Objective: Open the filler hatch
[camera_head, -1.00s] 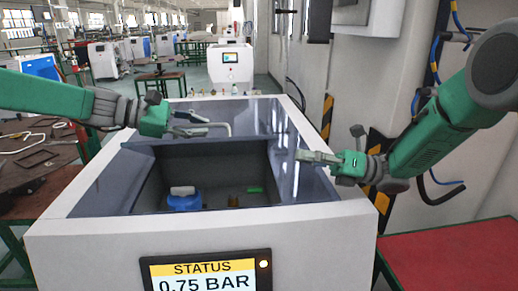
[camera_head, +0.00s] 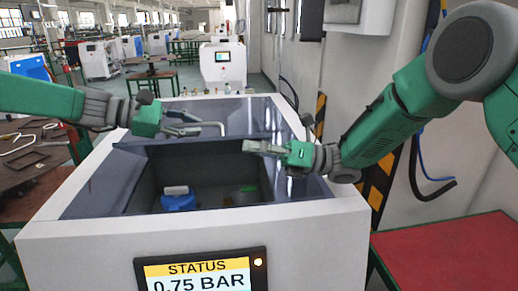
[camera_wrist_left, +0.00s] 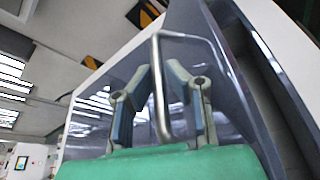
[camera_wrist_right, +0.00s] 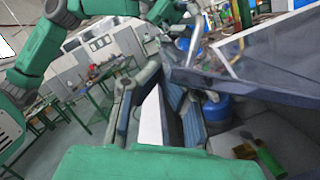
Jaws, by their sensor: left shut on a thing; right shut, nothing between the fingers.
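The filler hatch (camera_head: 215,143) is a dark see-through panel on top of the white generator; the opening in front of it shows the inside. A bent metal handle (camera_head: 222,126) stands on the panel. My left gripper (camera_head: 198,129) is at this handle, and the left wrist view shows its fingers closed around the bar (camera_wrist_left: 158,85). My right gripper (camera_head: 250,147) is shut and empty, over the right part of the opening near the panel's front edge. In the right wrist view the panel's edge (camera_wrist_right: 250,92) is close beside its fingers; contact cannot be told.
Inside the opening are a blue container (camera_head: 178,202) with a white cap and a green item (camera_head: 248,189). A status screen (camera_head: 200,275) on the front reads 0.75 BAR. A red table (camera_head: 450,250) stands at right, beside a wall with hoses. A cluttered bench (camera_head: 30,155) is at left.

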